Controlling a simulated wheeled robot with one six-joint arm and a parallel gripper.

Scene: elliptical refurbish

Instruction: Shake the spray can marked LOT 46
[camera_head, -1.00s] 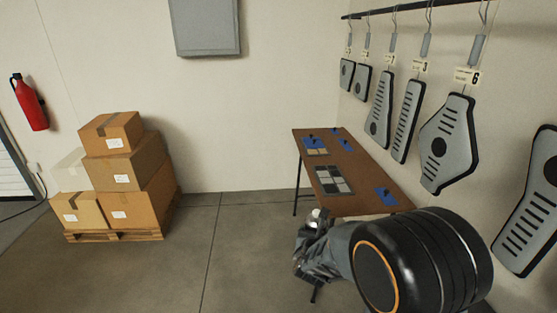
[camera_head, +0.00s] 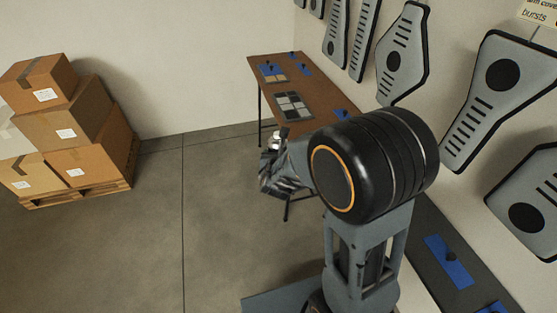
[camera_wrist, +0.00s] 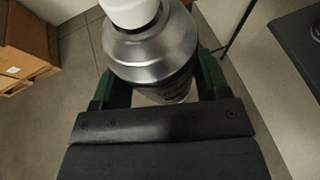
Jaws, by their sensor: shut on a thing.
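A silver spray can (camera_wrist: 150,45) with a white cap (camera_wrist: 130,10) is between the green fingers of my gripper (camera_wrist: 162,82) in the wrist view. My gripper is shut on it. The can's darker lower part is mostly hidden by the gripper body, and no lot marking can be read. In the head view my gripper (camera_head: 272,165) is left of my arm, above the floor and in front of the brown table. The can's pale top (camera_head: 274,141) just shows there.
The brown table (camera_head: 271,94) holds blue mats and a grey tile pad (camera_head: 291,105). A dark bench (camera_head: 425,229) with blue mats is at lower right. Grey panels (camera_head: 404,53) hang along the right wall. Boxes on a pallet (camera_head: 110,189) stand at left. The middle floor is clear.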

